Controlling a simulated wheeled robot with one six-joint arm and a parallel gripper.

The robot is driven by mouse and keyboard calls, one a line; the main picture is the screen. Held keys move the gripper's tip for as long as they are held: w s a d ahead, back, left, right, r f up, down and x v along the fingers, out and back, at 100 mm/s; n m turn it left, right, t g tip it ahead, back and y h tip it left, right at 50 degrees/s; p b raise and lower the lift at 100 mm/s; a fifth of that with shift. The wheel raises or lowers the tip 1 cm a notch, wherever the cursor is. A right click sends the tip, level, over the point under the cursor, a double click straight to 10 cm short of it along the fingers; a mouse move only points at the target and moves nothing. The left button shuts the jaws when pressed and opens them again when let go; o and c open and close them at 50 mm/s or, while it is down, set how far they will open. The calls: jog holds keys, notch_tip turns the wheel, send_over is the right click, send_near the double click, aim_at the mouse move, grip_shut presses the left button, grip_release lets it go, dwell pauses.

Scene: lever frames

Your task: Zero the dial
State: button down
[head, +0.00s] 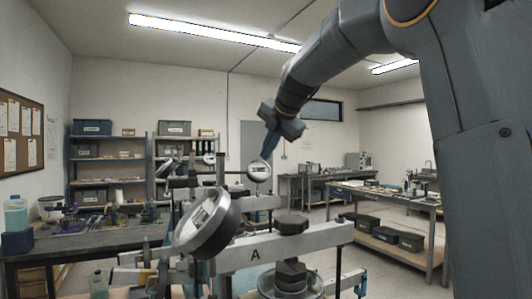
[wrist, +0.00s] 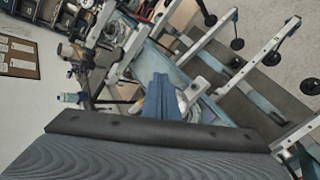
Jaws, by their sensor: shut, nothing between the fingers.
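A large silver round dial (head: 207,222) with a pale face is tilted in the near foreground of the head view. A smaller round dial (head: 259,172) stands further back, just below my gripper's tip. My gripper (head: 267,152) has blue fingers, closed together and empty, pointing down at this smaller dial; I cannot tell whether they touch. In the wrist view the closed fingers (wrist: 161,95) partly hide a round pale part (wrist: 182,102) just behind them. A grey lever beam marked A (head: 270,252) crosses the foreground. The dial readings are too small to tell.
Dark stacked weights (head: 291,270) sit at the beam's right in front. A cluttered workbench (head: 75,240) stands at left, shelves (head: 90,150) behind, and another bench (head: 395,200) at right. Several beams and hanging weights (wrist: 237,44) surround the fingers in the wrist view.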

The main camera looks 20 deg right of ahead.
jog(key=v, duration=0.5)
jog(key=shift+s+r+p, duration=0.25)
jog(key=shift+s+p, duration=0.05)
